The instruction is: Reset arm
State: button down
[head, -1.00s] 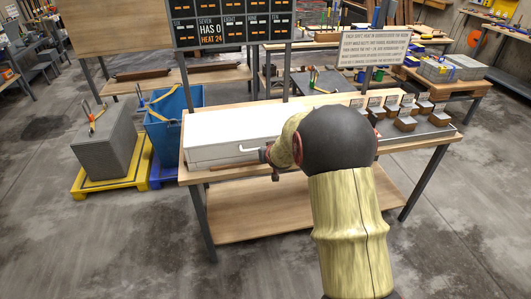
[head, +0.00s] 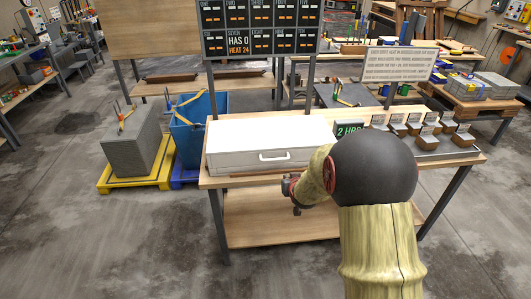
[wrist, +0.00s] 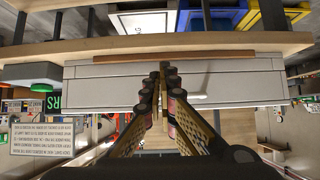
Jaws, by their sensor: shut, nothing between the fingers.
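My gripper (wrist: 163,72) is shut and empty; its fingertips meet in the wrist view, in front of the white box. In the head view my gripper (head: 291,190) is at the front edge of the workbench, just below and right of the box handle, and apart from the handle. My arm's dark joint and sleeve hide part of the bench's right side. The white box (head: 235,155) with its handle (head: 274,157) lies closed on the wooden workbench (head: 216,181). It also shows upside down in the wrist view (wrist: 100,90).
A green-lettered sign (head: 349,129) and several small blocks (head: 430,137) stand on the bench's right. A blue bin (head: 190,130) and a grey block (head: 130,145) on a yellow pallet (head: 118,184) stand at left. The floor in front is clear.

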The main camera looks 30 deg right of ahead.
jog(key=s+a+f+g+y, duration=0.1)
jog(key=s+a+f+g, duration=0.15)
jog(key=s, duration=0.45)
jog(key=s+a+f+g+y, duration=0.1)
jog(key=s+a+g, duration=0.2)
jog(key=s, duration=0.3)
jog(key=s+a+r+n+y, duration=0.1)
jog(key=s+a+r+n, duration=0.1)
jog(key=s+a+r, duration=0.7)
jog(key=s+a+r+n+t+y, duration=0.1)
jog(key=s+a+r+n, duration=0.1)
jog(key=s+a+r, duration=0.7)
notch_tip(320, 180, up, 7)
jog(key=a, duration=0.2)
jog(key=shift+s+a+f+n, duration=0.2)
jog(key=shift+a+n, duration=0.1)
jog(key=shift+a, duration=0.1)
